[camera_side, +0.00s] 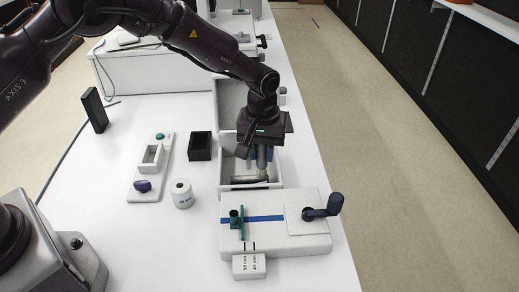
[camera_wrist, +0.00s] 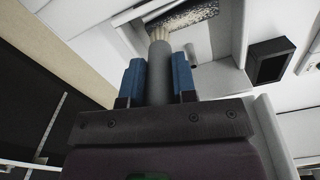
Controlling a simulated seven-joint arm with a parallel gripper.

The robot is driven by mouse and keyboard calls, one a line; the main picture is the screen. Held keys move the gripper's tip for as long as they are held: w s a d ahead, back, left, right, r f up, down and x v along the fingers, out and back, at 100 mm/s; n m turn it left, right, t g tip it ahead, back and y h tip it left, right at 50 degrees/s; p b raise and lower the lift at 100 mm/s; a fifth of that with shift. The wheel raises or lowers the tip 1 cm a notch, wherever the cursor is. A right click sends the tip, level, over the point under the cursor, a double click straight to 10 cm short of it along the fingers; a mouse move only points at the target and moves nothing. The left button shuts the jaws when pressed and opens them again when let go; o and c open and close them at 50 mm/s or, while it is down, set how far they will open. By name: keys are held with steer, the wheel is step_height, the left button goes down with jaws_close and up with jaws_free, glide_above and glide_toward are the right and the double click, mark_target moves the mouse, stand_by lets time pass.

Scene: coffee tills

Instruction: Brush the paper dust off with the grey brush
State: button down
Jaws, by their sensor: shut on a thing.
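My gripper (camera_side: 262,150) is over the open white printer box (camera_side: 223,170) in the side view. Its blue fingers are shut on the grey brush (camera_side: 262,160), which points down into the box. In the wrist view the brush handle (camera_wrist: 159,78) stands between the two fingers (camera_wrist: 159,85), with pale bristles at its far end. Beyond the bristles, a dark strip with pale speckles, likely the paper dust (camera_wrist: 195,14), lies inside the box. In the side view a dark roller (camera_side: 240,181) lies low in the box. I cannot tell whether the bristles touch the strip.
A white paper roll (camera_side: 181,194), a black open box (camera_side: 200,146) and a white tray (camera_side: 151,180) stand left of the printer. A white unit with a crank (camera_side: 322,210) and teal slider is in front. A black upright block (camera_side: 95,110) stands farther left. The front-left table is clear.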

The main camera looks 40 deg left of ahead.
steer(key=shift+s+a, duration=2.4)
steer(key=shift+s, duration=0.15)
steer(key=shift+w+d, duration=0.25)
steer(key=shift+d, duration=0.2)
steer(key=shift+w+d, duration=0.2)
steer(key=shift+d, duration=0.25)
steer(key=shift+w+d, duration=2.15)
steer(key=shift+s+a, duration=2.6)
steer(key=shift+a, duration=0.05)
steer(key=shift+s+a+r, duration=0.15)
steer(key=shift+s, duration=0.05)
step_height(320, 180, up, 8)
